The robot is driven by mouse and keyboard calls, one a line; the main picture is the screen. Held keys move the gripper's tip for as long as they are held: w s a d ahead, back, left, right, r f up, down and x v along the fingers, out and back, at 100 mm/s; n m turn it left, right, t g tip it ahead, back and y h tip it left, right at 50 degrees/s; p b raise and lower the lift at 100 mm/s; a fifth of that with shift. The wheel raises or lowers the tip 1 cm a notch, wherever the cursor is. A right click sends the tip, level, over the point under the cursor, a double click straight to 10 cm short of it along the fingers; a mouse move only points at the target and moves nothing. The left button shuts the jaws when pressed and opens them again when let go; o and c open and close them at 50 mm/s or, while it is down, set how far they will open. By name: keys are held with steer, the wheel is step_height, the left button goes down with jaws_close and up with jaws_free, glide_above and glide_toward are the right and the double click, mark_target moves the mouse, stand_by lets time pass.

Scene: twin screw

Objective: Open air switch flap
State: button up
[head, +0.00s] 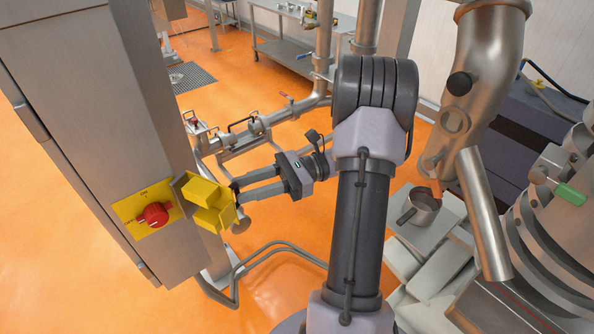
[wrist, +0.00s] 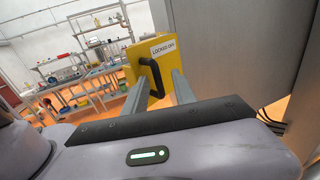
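The air switch's red knob (head: 155,214) sits on a yellow plate (head: 131,206) on the steel cabinet. The yellow flap (head: 208,204) is box-shaped and stands swung out to the right of the knob, leaving the knob uncovered. In the wrist view the flap's outer face (wrist: 168,56) shows a "LOCKED OFF" label and a black handle (wrist: 153,75). My gripper (head: 238,191) is at the flap's right side, pointing left. Its two fingers are apart, with the handle between them in the wrist view (wrist: 160,84). Whether a finger touches the handle is unclear.
The steel cabinet (head: 85,90) fills the left. Bent pipes (head: 268,122) run behind my gripper, and a low tube rail (head: 262,252) runs below it. Steel vessels and a thick pipe (head: 475,110) stand at right. Orange floor (head: 285,225) is open below the gripper.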

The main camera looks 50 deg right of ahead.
steer(key=p+v, duration=0.2)
steer(key=v, duration=1.3)
steer(key=shift+s+d, duration=0.25)
steer(key=shift+d, duration=0.1)
